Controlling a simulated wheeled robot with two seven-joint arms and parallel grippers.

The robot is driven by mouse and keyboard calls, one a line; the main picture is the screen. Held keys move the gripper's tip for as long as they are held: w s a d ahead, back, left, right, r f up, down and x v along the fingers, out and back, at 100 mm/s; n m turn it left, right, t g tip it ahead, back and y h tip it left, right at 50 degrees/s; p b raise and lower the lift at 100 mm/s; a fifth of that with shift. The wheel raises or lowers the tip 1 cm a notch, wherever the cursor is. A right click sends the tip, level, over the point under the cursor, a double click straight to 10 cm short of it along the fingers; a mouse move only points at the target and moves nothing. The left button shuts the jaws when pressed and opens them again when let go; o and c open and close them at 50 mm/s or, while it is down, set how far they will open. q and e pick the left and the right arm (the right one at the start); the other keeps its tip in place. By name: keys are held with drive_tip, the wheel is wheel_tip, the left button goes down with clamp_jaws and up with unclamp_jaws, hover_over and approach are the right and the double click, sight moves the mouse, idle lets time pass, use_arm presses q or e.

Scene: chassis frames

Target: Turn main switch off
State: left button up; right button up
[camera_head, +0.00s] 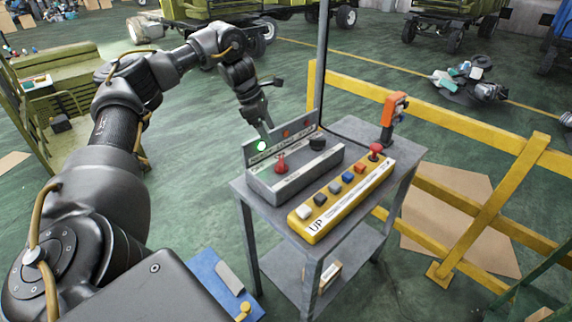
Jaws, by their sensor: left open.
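A grey control box (297,172) with an upright back panel stands on a small grey table (393,176). A red rotary switch (281,163) and a black knob (317,143) sit on its top. Which of the two is the main switch, I cannot read from the labels. A green lamp (261,146) is lit on the back panel, and a dark orange lamp (285,133) is beside it. My left gripper (266,128) is open, just behind and above the back panel's left part, apart from the red switch. Its fingertips are partly hidden. My right gripper is not in view.
A yellow pendant box (343,193) with several buttons and a red mushroom button (375,151) lies in front of the grey box. An orange handheld device (394,112) stands at the table's back right. A thin pole (322,60) rises behind the table. A yellow railing (455,120) runs along the right.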

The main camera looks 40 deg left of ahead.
use_arm(q)
drive_tip(key=b, duration=0.3)
hover_over(281, 160)
drive_tip(key=s+a, duration=0.2)
wheel_tip(281, 160, down, 6)
drive_tip(key=shift+r, duration=0.2)
drive_tip(key=shift+p+x, duration=0.5)
drive_tip(key=shift+x, duration=2.1)
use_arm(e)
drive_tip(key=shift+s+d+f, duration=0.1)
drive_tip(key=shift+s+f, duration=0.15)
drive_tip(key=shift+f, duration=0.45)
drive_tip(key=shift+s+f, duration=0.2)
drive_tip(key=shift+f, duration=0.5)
use_arm(q)
drive_tip(key=shift+w, duration=0.2)
drive_tip(key=shift+c, duration=0.2)
drive_tip(key=shift+r, duration=0.1)
drive_tip(key=c, duration=0.9)
